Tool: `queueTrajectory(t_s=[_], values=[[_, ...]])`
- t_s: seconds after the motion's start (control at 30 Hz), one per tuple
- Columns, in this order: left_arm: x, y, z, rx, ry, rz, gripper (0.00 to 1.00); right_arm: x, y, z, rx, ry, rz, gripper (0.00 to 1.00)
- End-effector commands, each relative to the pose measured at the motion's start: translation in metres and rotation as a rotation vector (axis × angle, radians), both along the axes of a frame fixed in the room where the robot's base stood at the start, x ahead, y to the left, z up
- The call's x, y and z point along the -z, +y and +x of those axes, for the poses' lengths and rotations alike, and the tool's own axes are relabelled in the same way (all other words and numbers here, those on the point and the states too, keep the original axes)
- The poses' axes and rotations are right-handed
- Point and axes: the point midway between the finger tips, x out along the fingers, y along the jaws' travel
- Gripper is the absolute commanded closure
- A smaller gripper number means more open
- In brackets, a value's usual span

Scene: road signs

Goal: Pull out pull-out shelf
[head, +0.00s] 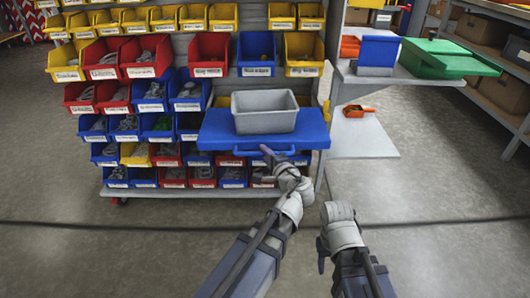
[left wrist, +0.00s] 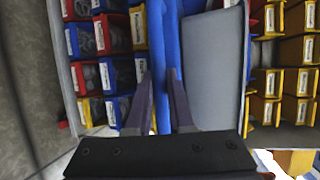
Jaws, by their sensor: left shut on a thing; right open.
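The blue pull-out shelf (head: 213,130) sticks out from the front of the bin rack, with a blue handle (head: 247,154) along its front edge. A grey bin (head: 265,122) stands on the shelf. My left gripper (head: 268,152) is at the handle and shut on it. In the left wrist view, the two dark fingers (left wrist: 163,80) stand on either side of the blue handle bar (left wrist: 161,103), with the grey bin (left wrist: 213,75) to their right. My right gripper (head: 321,253) is open and empty, low over the floor and apart from the shelf.
Rows of yellow, red and blue bins (head: 142,56) fill the rack around the shelf. To the right, a side table (head: 408,78) carries a blue bin (head: 377,52) and a green box (head: 447,58). An orange scoop (head: 357,111) lies on its lower board. The floor in front is clear.

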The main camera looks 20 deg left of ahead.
Motion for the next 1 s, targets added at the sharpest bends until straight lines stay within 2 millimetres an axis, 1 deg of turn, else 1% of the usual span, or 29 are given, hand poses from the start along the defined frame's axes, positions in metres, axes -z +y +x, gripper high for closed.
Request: queueTrajectory(t_s=[0.2, 0.23, 0.4, 0.5, 0.8, 1.0], values=[[0.000, 0.000, 0.000, 0.000, 0.001, -0.001, 1.00, 0.000, 0.000, 0.000, 0.000, 0.000, 0.000, 0.50], [0.000, 0.000, 0.000, 0.000, 0.001, -0.001, 0.79, 0.000, 0.000, 0.000, 0.000, 0.000, 0.000, 0.50], [0.000, 0.000, 0.000, 0.000, 0.001, -0.001, 0.60, 0.000, 0.000, 0.000, 0.000, 0.000, 0.000, 0.50], [0.000, 0.000, 0.000, 0.000, 0.001, -0.001, 0.50, 0.000, 0.000, 0.000, 0.000, 0.000, 0.000, 0.50], [-0.001, 0.000, 0.000, 0.000, 0.000, 0.000, 0.50, -0.001, 0.000, 0.000, 0.000, 0.000, 0.000, 0.50], [-0.012, 0.000, 0.000, 0.000, 0.000, 0.000, 0.50, -0.012, 0.000, 0.000, -0.002, 0.000, 0.000, 0.50]])
